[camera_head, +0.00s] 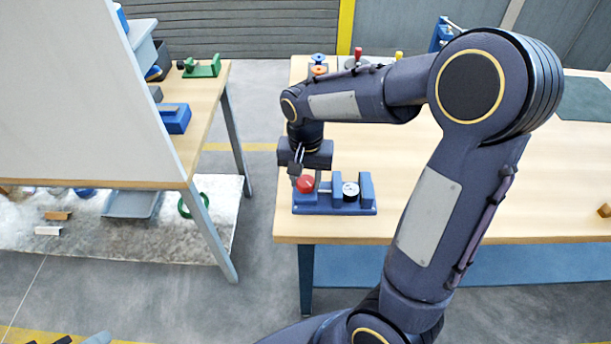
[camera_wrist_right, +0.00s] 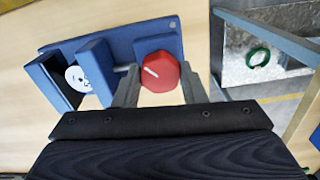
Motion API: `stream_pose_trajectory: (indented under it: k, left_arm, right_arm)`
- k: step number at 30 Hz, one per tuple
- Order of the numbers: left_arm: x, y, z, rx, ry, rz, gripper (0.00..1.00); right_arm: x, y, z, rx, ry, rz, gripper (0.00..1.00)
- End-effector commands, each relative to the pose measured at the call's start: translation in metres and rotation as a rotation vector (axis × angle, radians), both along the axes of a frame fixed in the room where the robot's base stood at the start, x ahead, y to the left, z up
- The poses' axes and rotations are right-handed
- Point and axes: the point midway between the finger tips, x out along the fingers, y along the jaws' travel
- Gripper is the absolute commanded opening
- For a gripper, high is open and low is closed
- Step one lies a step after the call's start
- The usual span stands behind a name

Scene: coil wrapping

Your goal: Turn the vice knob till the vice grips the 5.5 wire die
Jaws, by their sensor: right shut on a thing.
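The blue vice (camera_head: 335,209) stands near the front left corner of the right-hand table. Its red knob (camera_head: 305,185) is at its left end and shows as a faceted red cap with a white mark in the right wrist view (camera_wrist_right: 160,72). My right gripper (camera_head: 298,172) reaches down from above and is shut on the knob, one finger on either side. The round white-faced wire die (camera_head: 351,190) sits between the vice jaws; it also shows in the wrist view (camera_wrist_right: 78,79). I cannot tell whether both jaws touch it.
Several small coloured-top items, including a red-topped one (camera_head: 358,52), stand at the table's back edge. A dark green mat (camera_head: 585,104) lies at the right. A second table (camera_head: 216,85) stands at the left past a floor gap. The table's middle is clear.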

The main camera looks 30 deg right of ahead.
Motion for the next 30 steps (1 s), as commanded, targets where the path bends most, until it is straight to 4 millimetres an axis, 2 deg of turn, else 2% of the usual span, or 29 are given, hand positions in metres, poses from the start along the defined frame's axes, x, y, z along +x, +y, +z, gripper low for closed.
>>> stream_pose_trajectory:
  k: [9,23,24,26,30]
  left_arm:
    - [0.0000,0.0000,0.0009,0.000,0.000,0.000,0.36]
    - [0.0000,0.0001,0.0009,0.000,0.000,0.000,0.36]
    - [0.0000,0.0001,0.0009,0.000,0.000,0.000,0.36]
    - [0.0000,0.0001,0.0009,0.000,0.000,0.000,0.36]
    - [0.0000,0.0000,0.0008,0.000,0.000,0.000,0.36]
  right_arm:
    - [0.0015,-0.0002,0.0018,-0.001,-0.006,-0.097,0.15]
    - [0.0016,-0.0002,0.0018,0.000,-0.006,-0.110,0.15]
    - [0.0016,-0.0002,0.0018,0.000,-0.006,-0.109,0.39]
    - [0.0014,-0.0002,0.0016,0.000,-0.005,-0.109,0.47]
    - [0.0009,0.0001,0.0010,0.000,-0.004,-0.109,0.47]
